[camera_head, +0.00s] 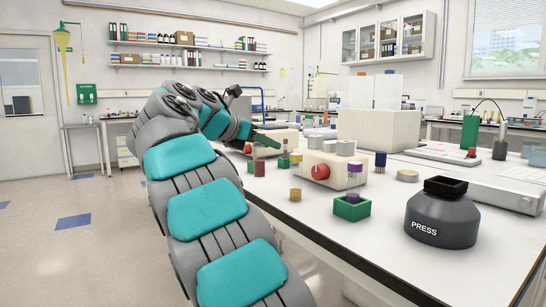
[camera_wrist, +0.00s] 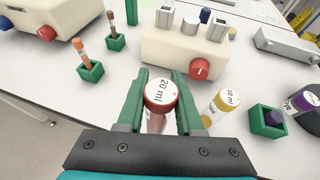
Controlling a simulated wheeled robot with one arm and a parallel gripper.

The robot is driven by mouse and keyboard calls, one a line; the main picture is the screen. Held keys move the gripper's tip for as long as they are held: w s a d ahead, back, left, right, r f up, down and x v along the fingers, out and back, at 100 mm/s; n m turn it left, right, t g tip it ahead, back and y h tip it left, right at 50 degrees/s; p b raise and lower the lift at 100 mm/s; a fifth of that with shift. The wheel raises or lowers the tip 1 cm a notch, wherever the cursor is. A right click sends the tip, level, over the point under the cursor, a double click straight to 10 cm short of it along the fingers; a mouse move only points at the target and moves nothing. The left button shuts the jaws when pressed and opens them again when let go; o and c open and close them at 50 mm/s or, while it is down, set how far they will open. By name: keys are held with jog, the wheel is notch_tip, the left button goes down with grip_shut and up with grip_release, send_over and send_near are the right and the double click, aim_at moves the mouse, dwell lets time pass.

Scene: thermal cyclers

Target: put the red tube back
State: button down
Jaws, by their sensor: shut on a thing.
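The red tube (camera_wrist: 159,97) has a red-rimmed cap marked 20 ml, seen from above in the wrist view. My gripper (camera_wrist: 160,88) is shut on it, one green finger on each side of the cap. The tube's lower end is hidden, so its height over the table cannot be told. A cream machine with a red knob (camera_wrist: 201,69) is just beyond my gripper. It also shows in the head view with its red knob (camera_head: 320,172). In the head view the arm hides part of the gripper, and the held tube is not clear there.
In the wrist view, green blocks hold an orange tube (camera_wrist: 84,52) and a brown tube (camera_wrist: 111,25) at left. A yellow tube (camera_wrist: 221,107) and a green block with a dark purple tube (camera_wrist: 272,118) are at right. A grey PRESS bottle (camera_head: 442,215) stands farther right.

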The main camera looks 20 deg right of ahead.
jog(key=shift+w+d+f+b, duration=0.5)
jog(key=shift+w+d+f, duration=0.45)
jog(key=shift+w+f, duration=0.15)
jog(key=shift+w+d+f+b, duration=0.5)
jog(key=shift+w+d+f, duration=0.4)
jog(key=shift+w+f, duration=0.15)
jog(key=shift+r, duration=0.1)
jog(key=c, duration=0.6)
grip_release()
jog(key=shift+o, duration=0.2)
jog(key=p+v, duration=0.2)
jog(key=v, duration=1)
jog(key=shift+p, duration=0.35)
